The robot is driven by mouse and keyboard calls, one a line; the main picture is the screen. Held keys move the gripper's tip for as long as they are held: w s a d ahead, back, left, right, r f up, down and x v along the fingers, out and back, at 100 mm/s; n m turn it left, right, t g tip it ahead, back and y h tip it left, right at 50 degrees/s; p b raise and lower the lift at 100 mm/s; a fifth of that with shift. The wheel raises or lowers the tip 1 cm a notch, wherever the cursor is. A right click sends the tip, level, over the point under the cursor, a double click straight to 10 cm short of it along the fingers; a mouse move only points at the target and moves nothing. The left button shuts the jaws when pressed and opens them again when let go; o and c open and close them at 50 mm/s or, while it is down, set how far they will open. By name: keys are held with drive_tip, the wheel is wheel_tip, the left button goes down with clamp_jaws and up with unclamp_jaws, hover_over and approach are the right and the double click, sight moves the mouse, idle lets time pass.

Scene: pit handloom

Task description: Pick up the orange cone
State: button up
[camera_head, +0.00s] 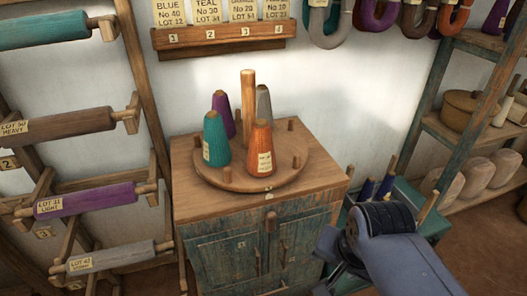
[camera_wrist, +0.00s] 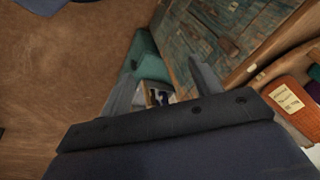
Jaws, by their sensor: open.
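The orange cone (camera_head: 260,150) stands upright at the front right of a round wooden turntable (camera_head: 225,180) on a cabinet, with a pale label on its side. In the wrist view the orange cone (camera_wrist: 293,98) shows at the right edge, partly cut off. My gripper (camera_wrist: 162,82) is open, its two fingers apart, with no cone between them. It is off to the side of the orange cone and not touching it. In the head view my arm is at the lower right, beside the cabinet, and its fingertips are hard to make out.
A teal cone (camera_head: 216,140), a purple cone (camera_head: 222,112) and a grey cone (camera_head: 264,104) share the turntable around a tall central post (camera_head: 248,95). Short pegs stand around the rim. A teal crate (camera_head: 405,197) with dark blue cones stands right of the cabinet (camera_head: 265,245).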

drive_tip(key=shift+o, duration=0.3)
drive_tip(key=shift+o, duration=0.7)
drive_tip(key=shift+w, duration=0.15)
drive_tip(key=shift+o, duration=1.2)
drive_tip(key=w+d+r+t, duration=0.1)
drive_tip(key=w+t, duration=0.1)
drive_tip(key=w, duration=0.3)
drive_tip(key=w+d+r+n+t+h+p, duration=0.1)
drive_tip(key=w, duration=0.4)
drive_tip(key=shift+r+t+p, duration=0.3)
drive_tip(key=shift+t, duration=0.1)
drive_tip(key=n+t+y+p, duration=0.3)
drive_tip(key=n+t+y, duration=0.45)
drive_tip(key=n, duration=0.25)
approach(266, 138)
drive_tip(key=w, duration=0.3)
drive_tip(key=shift+g+y, duration=0.25)
drive_tip(key=shift+g, duration=0.2)
drive_tip(key=shift+a+p+x, duration=0.2)
drive_tip(key=shift+p+x, duration=0.25)
drive_tip(key=shift+x, duration=2.15)
drive_tip(key=shift+a+p+x, duration=0.15)
drive_tip(key=shift+p+x, duration=0.25)
drive_tip(key=shift+x, duration=2.15)
